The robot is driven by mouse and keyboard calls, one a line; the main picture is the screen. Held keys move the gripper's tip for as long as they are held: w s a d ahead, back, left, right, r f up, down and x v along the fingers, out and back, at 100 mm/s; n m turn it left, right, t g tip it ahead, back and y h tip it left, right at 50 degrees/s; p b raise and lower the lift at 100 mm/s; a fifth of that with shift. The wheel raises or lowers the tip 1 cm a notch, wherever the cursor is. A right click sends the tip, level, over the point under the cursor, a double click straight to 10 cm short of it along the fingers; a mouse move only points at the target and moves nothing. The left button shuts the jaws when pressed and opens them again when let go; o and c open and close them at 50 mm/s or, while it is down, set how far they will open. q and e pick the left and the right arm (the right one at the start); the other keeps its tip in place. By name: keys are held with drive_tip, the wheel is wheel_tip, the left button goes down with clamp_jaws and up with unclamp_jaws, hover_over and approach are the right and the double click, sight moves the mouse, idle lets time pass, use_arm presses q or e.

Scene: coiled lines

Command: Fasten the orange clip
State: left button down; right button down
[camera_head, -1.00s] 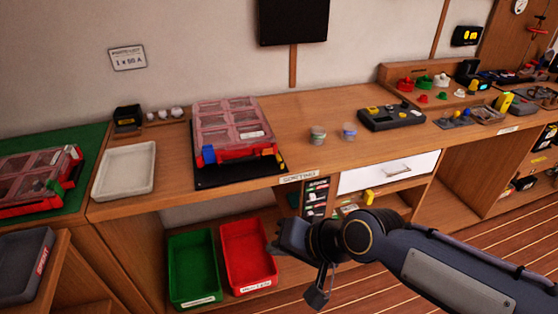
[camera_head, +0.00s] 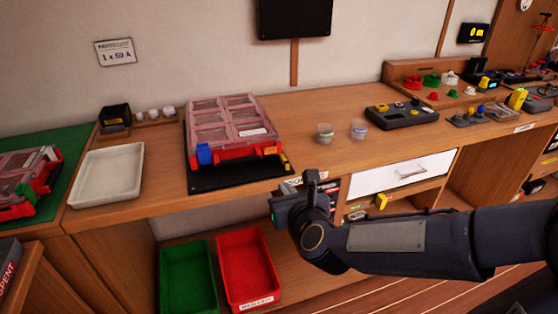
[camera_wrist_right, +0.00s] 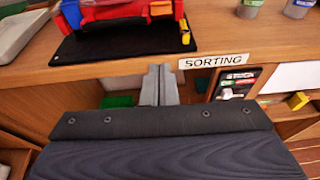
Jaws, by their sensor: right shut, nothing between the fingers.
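A red case (camera_head: 236,152) with a clear pinkish divided lid lies closed on a black mat (camera_head: 235,180) on the bench. A blue clip (camera_head: 204,154) is at its left front. My right gripper (camera_head: 275,207) is below and in front of the case, at the bench's front edge, apart from the clip. In the right wrist view its fingers (camera_wrist_right: 158,85) are together and empty. My left gripper is out of view.
A white tray (camera_head: 80,198) stands left of the case. Two small jars (camera_head: 325,139) and a dark control box (camera_head: 402,115) are to the right. Green (camera_head: 187,245) and red (camera_head: 220,246) bins sit below the bench.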

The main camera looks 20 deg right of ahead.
sight(275, 175)
drive_tip(key=x, duration=0.9)
drive_tip(key=shift+w, duration=0.2)
drive_tip(key=w+r+p, duration=0.2)
drive_tip(key=shift+r, duration=0.4)
drive_tip(key=shift+w+a+r+p, duration=0.1)
drive_tip(key=shift+w+r+p, duration=0.15)
drive_tip(key=shift+p, duration=0.1)
